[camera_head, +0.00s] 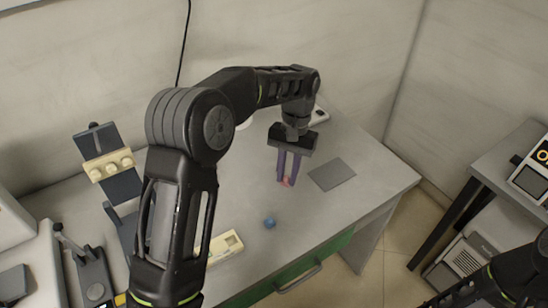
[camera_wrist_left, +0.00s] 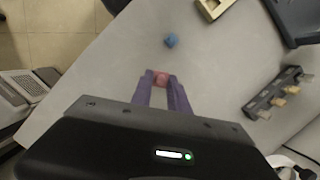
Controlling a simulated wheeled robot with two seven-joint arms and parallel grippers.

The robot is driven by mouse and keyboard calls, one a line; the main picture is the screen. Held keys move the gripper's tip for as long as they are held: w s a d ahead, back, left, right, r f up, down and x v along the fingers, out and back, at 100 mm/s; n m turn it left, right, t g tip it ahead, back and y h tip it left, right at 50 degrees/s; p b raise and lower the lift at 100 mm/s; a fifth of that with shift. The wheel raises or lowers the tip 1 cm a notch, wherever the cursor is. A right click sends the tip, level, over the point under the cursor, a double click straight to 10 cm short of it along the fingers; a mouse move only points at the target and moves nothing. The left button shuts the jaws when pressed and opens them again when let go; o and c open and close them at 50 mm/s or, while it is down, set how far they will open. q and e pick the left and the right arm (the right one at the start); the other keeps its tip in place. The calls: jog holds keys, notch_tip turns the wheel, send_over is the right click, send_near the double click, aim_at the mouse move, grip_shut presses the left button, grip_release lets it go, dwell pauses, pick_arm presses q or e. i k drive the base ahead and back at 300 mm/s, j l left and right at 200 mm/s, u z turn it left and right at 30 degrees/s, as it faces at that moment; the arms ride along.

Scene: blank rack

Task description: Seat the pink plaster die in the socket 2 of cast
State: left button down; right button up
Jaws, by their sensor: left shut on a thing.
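The pink plaster die (camera_head: 286,183) is between the purple fingertips of my left gripper (camera_head: 288,180), near the middle of the table. In the left wrist view the die (camera_wrist_left: 161,78) shows between the tips of my left gripper (camera_wrist_left: 160,80), which is shut on it. I cannot tell whether the die touches the table. A cream tray-like piece (camera_head: 226,246), possibly the cast, lies near the table's front left, partly hidden by my left arm. Its edge also shows in the left wrist view (camera_wrist_left: 213,10). My right arm shows at the lower right, its gripper out of frame.
A blue die (camera_head: 269,223) lies between the held die and the table's front edge. A flat grey pad (camera_head: 332,174) lies to the right. A dark stand with a cream block (camera_head: 108,166) rises at the left. A rack with tan pieces (camera_wrist_left: 279,93) shows in the wrist view.

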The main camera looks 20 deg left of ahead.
aim_at(224, 248)
jog(key=i+l, duration=0.2)
jog(key=l, duration=0.15)
jog(key=i+l, duration=0.25)
jog(key=l, duration=0.15)
jog(key=i+l, duration=0.2)
jog(key=l, duration=0.15)
jog(key=u, duration=1.2)
